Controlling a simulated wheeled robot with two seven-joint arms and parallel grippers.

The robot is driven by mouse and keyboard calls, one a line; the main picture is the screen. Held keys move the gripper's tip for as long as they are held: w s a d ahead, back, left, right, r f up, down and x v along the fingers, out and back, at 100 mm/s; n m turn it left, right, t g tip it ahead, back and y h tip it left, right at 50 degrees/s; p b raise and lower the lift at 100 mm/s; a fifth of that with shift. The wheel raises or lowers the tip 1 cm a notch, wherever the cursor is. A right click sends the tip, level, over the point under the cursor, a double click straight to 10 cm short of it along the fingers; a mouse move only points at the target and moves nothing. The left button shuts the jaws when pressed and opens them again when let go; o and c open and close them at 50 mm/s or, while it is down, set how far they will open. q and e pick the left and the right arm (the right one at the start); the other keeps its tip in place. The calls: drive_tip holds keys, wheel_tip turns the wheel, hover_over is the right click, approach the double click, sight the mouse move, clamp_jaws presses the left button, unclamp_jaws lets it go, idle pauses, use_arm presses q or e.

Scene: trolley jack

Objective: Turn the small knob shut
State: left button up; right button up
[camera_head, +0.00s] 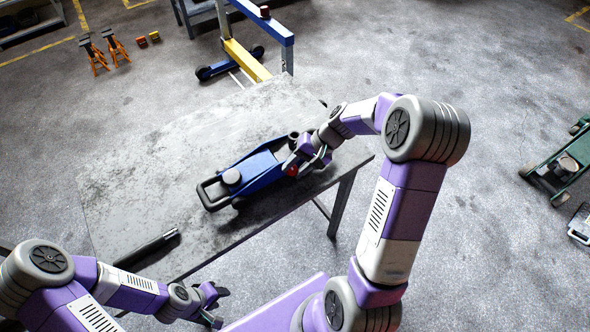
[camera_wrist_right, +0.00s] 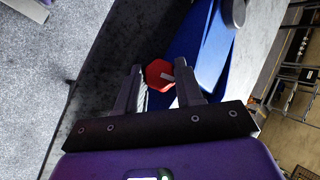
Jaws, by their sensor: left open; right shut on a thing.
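The blue trolley jack (camera_head: 255,171) lies on the grey metal table, and its blue body (camera_wrist_right: 210,45) fills the upper right of the right wrist view. The small red knob (camera_head: 292,171) is on the jack's near side. In the right wrist view the red knob (camera_wrist_right: 160,75) sits between the fingertips. My right gripper (camera_wrist_right: 163,85) is shut on it, and its fingers cover part of the knob. In the head view my right gripper (camera_head: 305,162) is beside the jack's right end. My left gripper (camera_head: 218,305) is open and empty, low in the picture near the table's front edge.
A black handle bar (camera_head: 147,249) lies at the table's front left. The grey table (camera_head: 150,150) is otherwise clear. A blue and yellow hoist frame (camera_head: 245,60) stands behind it. Orange axle stands (camera_head: 105,50) are on the floor at the back left. A green jack (camera_head: 558,165) is at right.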

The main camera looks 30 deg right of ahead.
drive_tip(key=shift+m+t+b, duration=0.3)
drive_tip(key=shift+m+b, duration=0.05)
drive_tip(key=shift+m, duration=0.05)
drive_tip(key=shift+y, duration=0.3)
drive_tip(key=o, duration=1)
drive_tip(key=shift+o, duration=0.2)
drive_tip(key=shift+r, duration=0.1)
